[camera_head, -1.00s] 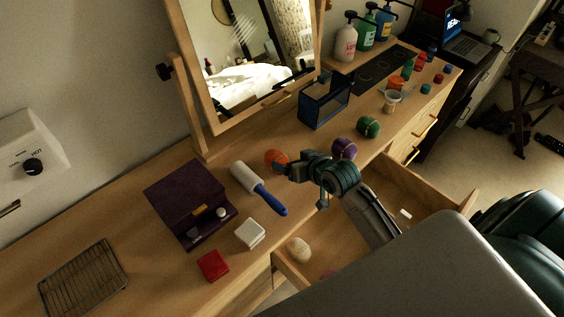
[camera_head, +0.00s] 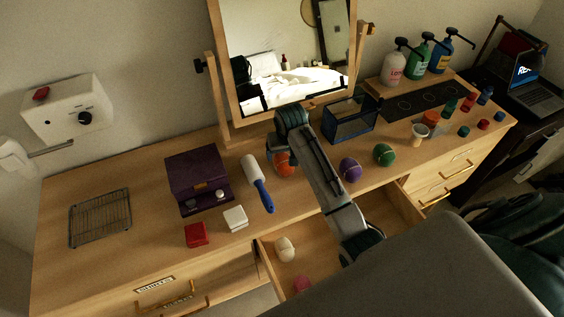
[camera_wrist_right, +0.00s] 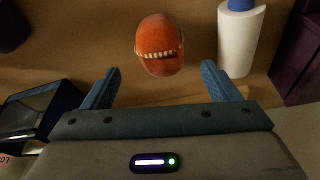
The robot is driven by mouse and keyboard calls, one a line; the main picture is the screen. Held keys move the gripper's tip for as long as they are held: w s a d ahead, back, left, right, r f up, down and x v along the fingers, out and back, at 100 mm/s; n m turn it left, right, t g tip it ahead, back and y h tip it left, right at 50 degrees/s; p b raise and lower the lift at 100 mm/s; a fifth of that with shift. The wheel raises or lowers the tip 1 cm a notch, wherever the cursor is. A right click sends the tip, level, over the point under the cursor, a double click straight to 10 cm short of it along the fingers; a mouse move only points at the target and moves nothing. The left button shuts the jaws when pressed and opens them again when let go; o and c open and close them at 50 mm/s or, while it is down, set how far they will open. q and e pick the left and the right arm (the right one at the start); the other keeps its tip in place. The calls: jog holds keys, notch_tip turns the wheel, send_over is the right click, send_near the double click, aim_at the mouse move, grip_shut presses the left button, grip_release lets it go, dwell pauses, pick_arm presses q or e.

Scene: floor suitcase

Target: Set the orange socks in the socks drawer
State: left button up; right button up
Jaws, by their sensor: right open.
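The rolled orange socks (camera_head: 284,164) lie on the dresser top (camera_head: 330,183), right of the lint roller and partly hidden by my right arm. My right gripper (camera_head: 289,130) is above and behind them, open and empty. In the right wrist view the orange socks (camera_wrist_right: 158,45) lie ahead of the two spread fingers (camera_wrist_right: 160,82), roughly centred and apart from them. An open drawer (camera_head: 316,242) below the dresser's front edge holds a cream roll (camera_head: 284,249) and a pink roll (camera_head: 302,284). Its label is hidden. My left gripper is out of view.
A blue-handled lint roller (camera_head: 257,182) lies left of the socks. Purple (camera_head: 349,169) and green (camera_head: 384,155) rolls are to the right. A dark-framed box (camera_head: 350,121) and the mirror (camera_head: 288,60) stand behind. A purple box (camera_head: 197,179) stands at left.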

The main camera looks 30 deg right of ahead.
aim_at(284, 160)
jog(key=shift+f, duration=0.35)
jog(key=shift+p+x, duration=0.9)
jog(key=shift+p, duration=0.1)
jog(key=shift+p+x, duration=0.35)
jog(key=shift+x, duration=0.85)
jog(key=shift+w+a+f, duration=0.1)
jog(key=shift+f, duration=0.35)
jog(key=c, duration=0.9)
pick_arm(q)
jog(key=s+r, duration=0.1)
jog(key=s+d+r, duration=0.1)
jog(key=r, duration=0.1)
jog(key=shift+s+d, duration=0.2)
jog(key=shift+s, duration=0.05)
pick_arm(e)
jog(key=shift+c, duration=1.2)
